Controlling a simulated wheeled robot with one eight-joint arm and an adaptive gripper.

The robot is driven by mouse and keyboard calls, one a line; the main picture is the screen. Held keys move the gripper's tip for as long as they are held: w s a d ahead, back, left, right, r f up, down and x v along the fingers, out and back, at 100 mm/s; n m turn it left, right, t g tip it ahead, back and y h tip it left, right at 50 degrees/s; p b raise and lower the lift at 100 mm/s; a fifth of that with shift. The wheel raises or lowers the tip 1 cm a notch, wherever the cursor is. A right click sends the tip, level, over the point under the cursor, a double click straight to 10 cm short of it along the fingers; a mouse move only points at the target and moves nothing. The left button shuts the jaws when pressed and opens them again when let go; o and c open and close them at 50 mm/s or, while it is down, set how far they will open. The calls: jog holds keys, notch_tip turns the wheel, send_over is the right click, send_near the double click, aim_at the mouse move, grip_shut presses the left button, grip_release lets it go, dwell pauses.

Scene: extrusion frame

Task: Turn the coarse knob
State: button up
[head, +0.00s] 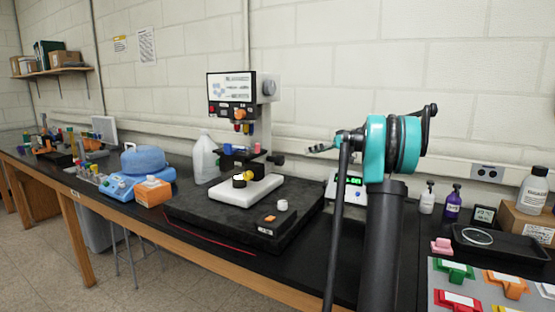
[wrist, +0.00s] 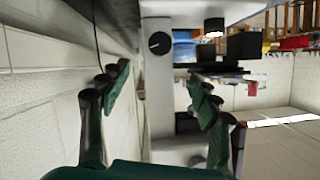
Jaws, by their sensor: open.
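A microscope stands on the dark bench, with a screen (head: 231,88) on top and a white base (head: 250,192). A dark knob (head: 276,160) sticks out on its right side at stage height. In the wrist view, a round dark knob with a white mark (wrist: 159,43) sits on the pale body, beyond the fingers; I take it for the same knob but cannot be sure. My gripper (head: 321,147) is to the right of the microscope, apart from the knob. In the wrist view its green-padded fingers (wrist: 158,82) are spread and empty.
A white jug (head: 205,160) stands left of the microscope. A scale with a green display (head: 346,189) is behind my arm. A white knob or cap (head: 282,205) sits on the dark slab (head: 300,222). A grey round knob (head: 269,88) is beside the screen.

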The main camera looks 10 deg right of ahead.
aim_at(283, 159)
jog(key=x, duration=1.7)
jog(key=shift+w+a, duration=0.1)
jog(key=shift+w, duration=0.05)
jog(key=c, duration=1.2)
jog(key=shift+o, duration=0.2)
jog(key=m+g+y, duration=0.1)
jog(key=m, duration=0.1)
jog(key=shift+m, duration=0.3)
jog(key=shift+m+g+y, duration=0.6)
jog(key=shift+m+y, duration=0.2)
jog(key=shift+m, duration=0.5)
